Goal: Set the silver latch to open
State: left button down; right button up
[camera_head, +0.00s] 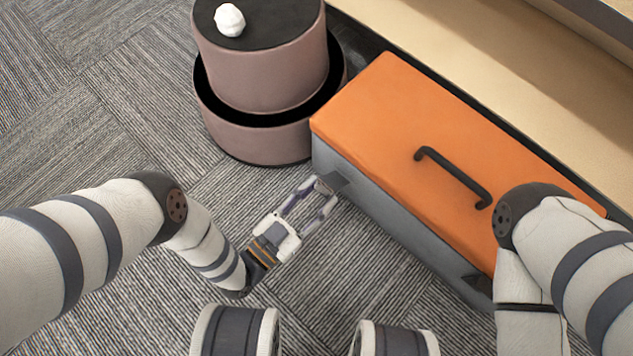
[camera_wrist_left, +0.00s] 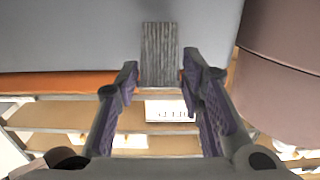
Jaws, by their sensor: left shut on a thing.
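The silver latch (camera_head: 335,180) is a small grey plate on the front wall of the grey box with an orange lid (camera_head: 375,115), near its left end. In the left wrist view the latch (camera_wrist_left: 160,50) is a ribbed upright strip between my fingertips. My left gripper (camera_head: 323,188) is shut on it, with one finger at each side, also in the left wrist view (camera_wrist_left: 160,76). The lid lies closed. The frames do not show clearly how far the latch is turned. My right gripper is out of view; only my right arm shows.
A black handle (camera_head: 452,176) stands up from the lid. A round pinkish-brown stool (camera_head: 265,75) with a white lump (camera_head: 229,20) on top stands close to the box's left end. A pale wooden shelf (camera_head: 500,65) runs behind the box. Carpet in front is clear.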

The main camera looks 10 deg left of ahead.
pick_arm(q)
jog(key=shift+w+d, duration=0.1)
jog(key=shift+w, duration=0.05)
dwell(0.8)
jog(key=c, duration=1)
grip_release()
jog(key=shift+c, duration=0.2)
jog(key=v, duration=1.2)
